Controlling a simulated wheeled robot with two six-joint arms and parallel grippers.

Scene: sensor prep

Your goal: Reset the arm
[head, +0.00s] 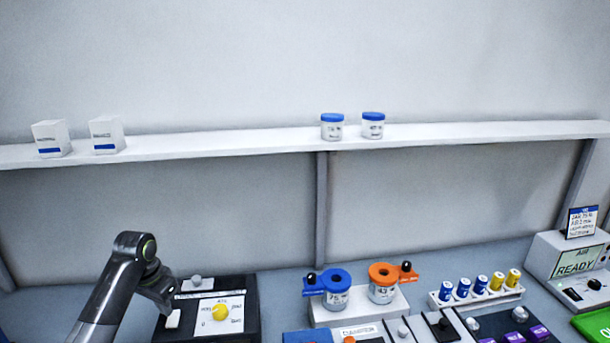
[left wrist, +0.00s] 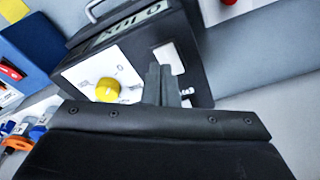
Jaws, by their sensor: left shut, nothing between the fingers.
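My left arm comes in from the lower left in the head view, bends at its elbow and points down. Its gripper (head: 166,303) is beside the left part of a black box with a yellow knob (head: 220,312). In the left wrist view the fingers of my left gripper (left wrist: 164,84) are closed together and empty. They stand in front of the box's white panel, close to a white rectangular piece (left wrist: 168,58). The yellow knob (left wrist: 107,90) is left of the fingers. Whether the fingers touch the box cannot be told. My right gripper is not in view.
A blue-lidded jar (head: 337,298) and an orange-lidded jar (head: 383,283) stand on a white block. A rack (head: 477,296) holds several blue and yellow vials. A device reading READY (head: 572,265) is at the right. A shelf (head: 230,143) with boxes and jars runs along the back.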

